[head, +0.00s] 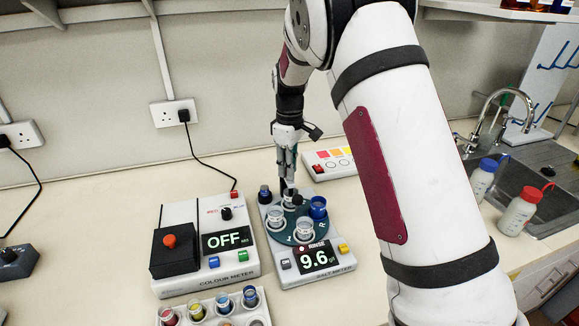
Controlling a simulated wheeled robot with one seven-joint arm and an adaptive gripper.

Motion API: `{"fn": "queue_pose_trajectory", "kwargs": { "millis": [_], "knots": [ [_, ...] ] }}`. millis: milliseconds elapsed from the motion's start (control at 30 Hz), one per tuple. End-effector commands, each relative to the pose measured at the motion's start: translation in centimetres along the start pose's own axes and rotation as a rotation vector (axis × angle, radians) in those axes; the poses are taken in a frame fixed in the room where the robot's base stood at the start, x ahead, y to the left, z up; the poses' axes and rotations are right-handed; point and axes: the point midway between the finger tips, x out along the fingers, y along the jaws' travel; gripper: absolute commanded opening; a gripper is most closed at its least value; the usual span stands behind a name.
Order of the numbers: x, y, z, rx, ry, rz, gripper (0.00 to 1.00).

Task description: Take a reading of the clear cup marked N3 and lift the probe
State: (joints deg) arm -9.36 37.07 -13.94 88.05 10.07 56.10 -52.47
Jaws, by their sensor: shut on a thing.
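The salt meter (318,268) stands on the bench with its display showing 9.6 and a red light beside the word RINSE. Its round dark green plate (290,238) carries clear cups, one at the front left (276,215) and one at the front (305,229), and a blue cup (318,208) at the right. My gripper (287,172) points down over the back of the plate, shut on the probe (288,187). The probe's lower end is at a back cup (295,201); whether it is inside is unclear. The N3 mark is not readable.
The colour meter (228,262), showing OFF, stands close on the left. A tray of coloured vials (248,314) is at the front. A white panel with coloured patches (331,163) lies behind. Two wash bottles (522,212) and a sink (545,172) are at the right.

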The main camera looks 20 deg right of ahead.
Motion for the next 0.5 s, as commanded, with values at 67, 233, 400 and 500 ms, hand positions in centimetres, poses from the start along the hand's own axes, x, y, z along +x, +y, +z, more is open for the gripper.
{"fn": "queue_pose_trajectory", "kwargs": {
  "millis": [67, 233, 400, 500],
  "knots": [
    [-0.9, 0.0, -0.1, 0.000, 0.003, 0.000, 0.00],
    [-4.1, 0.1, -0.1, -0.001, 0.004, 0.002, 0.00],
    [-5.6, 0.0, 0.0, -0.001, 0.001, 0.000, 0.00],
    [-5.7, 0.0, 0.0, -0.001, 0.001, 0.001, 0.00]
  ]
}}
